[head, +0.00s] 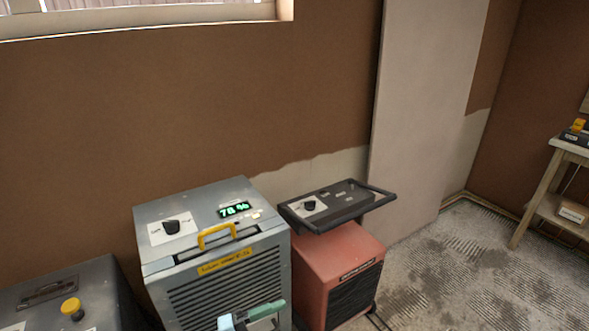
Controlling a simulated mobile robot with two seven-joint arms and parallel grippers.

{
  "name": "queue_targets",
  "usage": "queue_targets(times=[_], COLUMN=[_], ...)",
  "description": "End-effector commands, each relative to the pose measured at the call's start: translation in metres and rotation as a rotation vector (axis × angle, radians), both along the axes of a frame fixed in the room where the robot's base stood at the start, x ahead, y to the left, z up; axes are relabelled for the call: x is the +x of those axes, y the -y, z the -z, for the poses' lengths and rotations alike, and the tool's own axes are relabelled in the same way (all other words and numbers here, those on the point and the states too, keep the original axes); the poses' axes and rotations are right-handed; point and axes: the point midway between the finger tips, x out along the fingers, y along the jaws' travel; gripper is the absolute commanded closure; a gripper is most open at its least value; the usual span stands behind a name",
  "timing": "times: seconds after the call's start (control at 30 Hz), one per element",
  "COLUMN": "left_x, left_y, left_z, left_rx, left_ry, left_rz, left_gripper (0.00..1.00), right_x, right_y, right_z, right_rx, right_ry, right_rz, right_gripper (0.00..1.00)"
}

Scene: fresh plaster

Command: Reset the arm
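At the bottom edge of the head view, a pale teal and green part (252,316) shows in front of the grey dehumidifier. It looks like the tip of my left gripper, but most of it is cut off by the frame. I cannot tell whether its fingers are apart or closed, or whether it touches the machine. My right gripper is not in view.
The grey dehumidifier (190,262) has a black knob, a yellow handle and a display reading 78 %. A red heater (340,262) stands right of it, a dark grey box (70,285) left. A wooden table (547,190) is far right. Floor (460,265) between is clear.

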Motion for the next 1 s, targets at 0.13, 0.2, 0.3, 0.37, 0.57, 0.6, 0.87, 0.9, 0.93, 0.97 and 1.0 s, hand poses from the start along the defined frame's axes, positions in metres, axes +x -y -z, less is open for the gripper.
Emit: queue_targets(times=[0.13, 0.2, 0.3, 0.37, 0.57, 0.6, 0.87, 0.9, 0.93, 0.97, 1.0], left_x=[-0.013, -0.02, -0.036, -0.049, -0.118, -0.136, -0.228, -0.234, -0.238, -0.241, -0.243], left_y=[-0.021, -0.035, -0.059, -0.075, -0.125, -0.133, -0.166, -0.168, -0.169, -0.17, -0.17], left_z=[0.021, 0.036, 0.063, 0.082, 0.148, 0.16, 0.205, 0.207, 0.209, 0.21, 0.21], left_rx=[-0.16, -0.218, -0.284, -0.313, -0.367, -0.369, -0.363, -0.363, -0.362, -0.36, -0.359], left_ry=[-0.211, -0.32, -0.485, -0.589, -0.957, -1.029, -1.363, -1.386, -1.399, -1.41, -1.417], left_rz=[-0.23, -0.342, -0.5, -0.594, -0.886, -0.937, -1.146, -1.159, -1.167, -1.172, -1.177], left_gripper=[0.35, 0.35, 0.35, 0.35, 0.35, 0.35, 0.35, 0.35, 0.35, 0.35, 0.35], right_x=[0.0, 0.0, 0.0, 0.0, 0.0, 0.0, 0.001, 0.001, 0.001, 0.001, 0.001], right_y=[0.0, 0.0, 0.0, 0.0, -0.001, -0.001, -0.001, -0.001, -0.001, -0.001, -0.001], right_z=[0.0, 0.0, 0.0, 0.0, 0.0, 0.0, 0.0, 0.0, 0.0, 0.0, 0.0], right_rx=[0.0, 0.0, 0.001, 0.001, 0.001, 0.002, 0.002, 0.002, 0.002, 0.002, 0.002], right_ry=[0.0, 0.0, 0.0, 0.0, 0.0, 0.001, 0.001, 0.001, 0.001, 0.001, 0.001], right_rz=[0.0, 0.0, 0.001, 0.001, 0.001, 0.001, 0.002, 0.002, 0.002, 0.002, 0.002], right_gripper=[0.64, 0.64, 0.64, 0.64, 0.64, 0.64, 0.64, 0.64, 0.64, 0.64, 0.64])
